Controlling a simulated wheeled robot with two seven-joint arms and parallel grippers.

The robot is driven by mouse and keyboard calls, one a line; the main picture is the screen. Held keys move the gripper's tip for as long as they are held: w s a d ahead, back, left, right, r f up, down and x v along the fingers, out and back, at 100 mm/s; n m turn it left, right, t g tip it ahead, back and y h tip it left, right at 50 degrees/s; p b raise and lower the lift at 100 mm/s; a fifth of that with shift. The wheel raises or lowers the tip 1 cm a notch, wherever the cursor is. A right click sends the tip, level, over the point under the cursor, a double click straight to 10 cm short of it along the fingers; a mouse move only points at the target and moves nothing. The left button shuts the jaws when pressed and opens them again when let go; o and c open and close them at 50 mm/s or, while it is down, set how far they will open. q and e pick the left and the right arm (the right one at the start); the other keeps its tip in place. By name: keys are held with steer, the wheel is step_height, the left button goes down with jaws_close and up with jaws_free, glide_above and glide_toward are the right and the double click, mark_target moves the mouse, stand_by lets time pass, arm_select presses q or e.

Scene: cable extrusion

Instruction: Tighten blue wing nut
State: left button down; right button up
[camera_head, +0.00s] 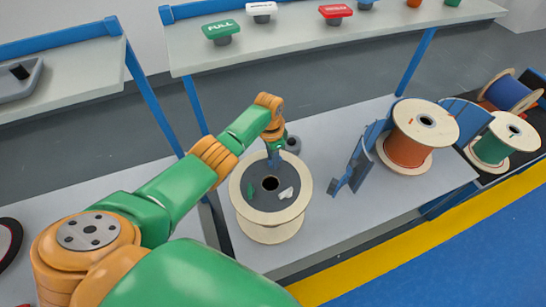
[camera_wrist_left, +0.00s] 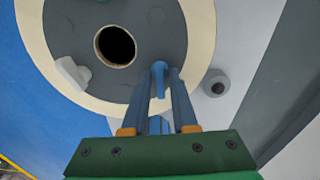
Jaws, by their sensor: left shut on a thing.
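A wooden spool (camera_head: 270,228) stands on the grey table with a dark grey disc on top and a black centre hole (camera_head: 270,183). A green wing nut (camera_head: 250,190) and a white wing nut (camera_head: 286,193) sit on the disc; the white one also shows in the left wrist view (camera_wrist_left: 72,73). My left gripper (camera_head: 274,160) is over the far side of the disc. In the left wrist view its blue fingers (camera_wrist_left: 162,85) close around the blue wing nut (camera_wrist_left: 160,80), at the disc's edge region. The fingers hide part of it. My right gripper is out of view.
A grey knob-like part (camera_head: 292,144) is just behind the spool. A blue stand (camera_head: 350,170) and an orange cable spool (camera_head: 405,150) are to the right, with green (camera_head: 492,150) and blue (camera_head: 508,95) spools beyond. A back table holds several coloured knobs.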

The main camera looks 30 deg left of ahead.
arm_select(q)
steer(key=m, duration=0.5)
steer(key=shift+m, duration=0.3)
steer(key=shift+s+m+b, duration=0.1)
steer(key=shift+m+b, duration=0.3)
steer(key=shift+m, duration=1.9)
steer(key=c, duration=0.7)
jaws_free()
steer(key=shift+c, duration=0.2)
steer(key=shift+s, duration=0.1)
step_height(320, 180, up, 7)
steer(key=shift+s+a+r+p, duration=0.1)
steer(key=shift+p, duration=0.35)
